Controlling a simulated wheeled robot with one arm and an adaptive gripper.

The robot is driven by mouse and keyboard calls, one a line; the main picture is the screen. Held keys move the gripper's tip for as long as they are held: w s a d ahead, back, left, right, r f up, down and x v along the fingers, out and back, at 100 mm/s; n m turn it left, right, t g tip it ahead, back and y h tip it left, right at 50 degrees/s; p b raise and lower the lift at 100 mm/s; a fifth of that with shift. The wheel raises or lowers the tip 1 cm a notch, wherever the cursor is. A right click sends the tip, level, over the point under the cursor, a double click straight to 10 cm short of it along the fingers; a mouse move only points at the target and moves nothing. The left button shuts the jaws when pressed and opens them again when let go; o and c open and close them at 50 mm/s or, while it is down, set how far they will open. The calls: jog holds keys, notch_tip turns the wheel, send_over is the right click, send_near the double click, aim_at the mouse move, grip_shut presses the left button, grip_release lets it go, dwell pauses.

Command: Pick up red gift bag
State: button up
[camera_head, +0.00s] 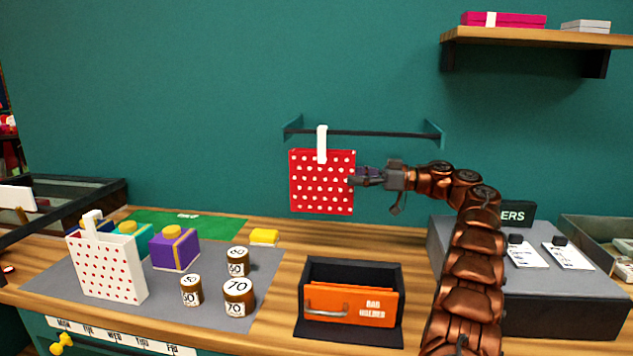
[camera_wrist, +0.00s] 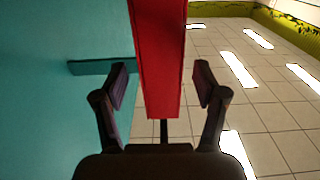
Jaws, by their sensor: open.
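The red gift bag (camera_head: 322,187) with white dots hangs by its white handle (camera_head: 322,143) from a dark rail (camera_head: 390,134) on the green wall. My gripper (camera_head: 358,176) is at the bag's right side edge in the head view, level with its middle. In the wrist view the bag's red narrow side (camera_wrist: 158,60) lies between the two fingers of my open gripper (camera_wrist: 160,85), with a gap visible on both sides. Whether the fingertips reach past the bag's edge is hard to tell.
Below stands an orange-fronted bag holder (camera_head: 350,302) on the wooden counter. A white dotted bag (camera_head: 108,268), purple box (camera_head: 174,250) and several numbered weights (camera_head: 238,290) stand on a grey mat at left. A grey stand (camera_head: 530,300) is at right.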

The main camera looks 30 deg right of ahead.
aim_at(330, 175)
jog(key=shift+b+x, duration=0.3)
jog(key=shift+x, duration=3.15)
jog(key=c, duration=1.3)
